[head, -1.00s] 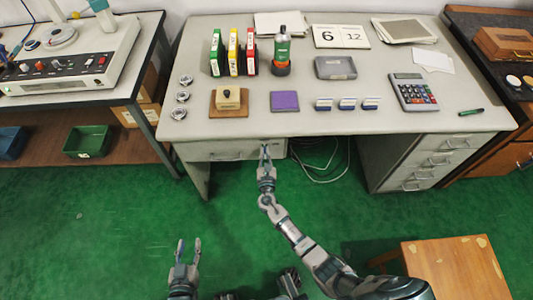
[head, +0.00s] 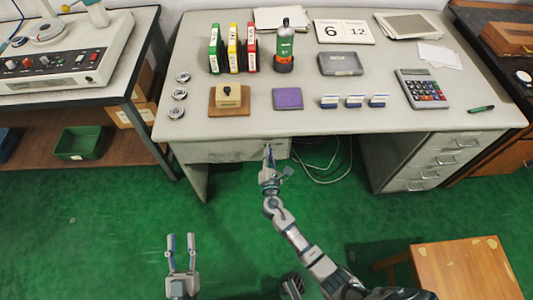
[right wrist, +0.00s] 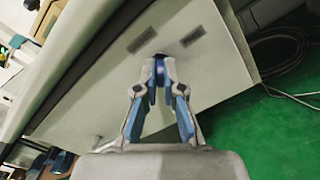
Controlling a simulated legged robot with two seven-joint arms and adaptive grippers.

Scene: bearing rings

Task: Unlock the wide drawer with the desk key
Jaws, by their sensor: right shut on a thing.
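The wide drawer (head: 220,152) is closed under the left part of the desk top. My right gripper (head: 268,149) is at the right part of its front. In the right wrist view the fingertips (right wrist: 159,62) are together against or very near the pale drawer front (right wrist: 110,90), which appears tilted. The desk key is not distinctly visible; the fingertips hide what they grip, and I cannot tell how far it sits in the lock. My left gripper (head: 181,238) is open and empty above the green floor, well in front of the desk.
The desk top (head: 330,125) holds binders, a bottle (head: 285,47), a purple pad (head: 287,98) and a calculator (head: 421,88). Loose cables (head: 322,165) hang below it. A drawer stack (head: 440,160) stands right, a wooden stool (head: 465,270) in front. Open floor lies before the desk.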

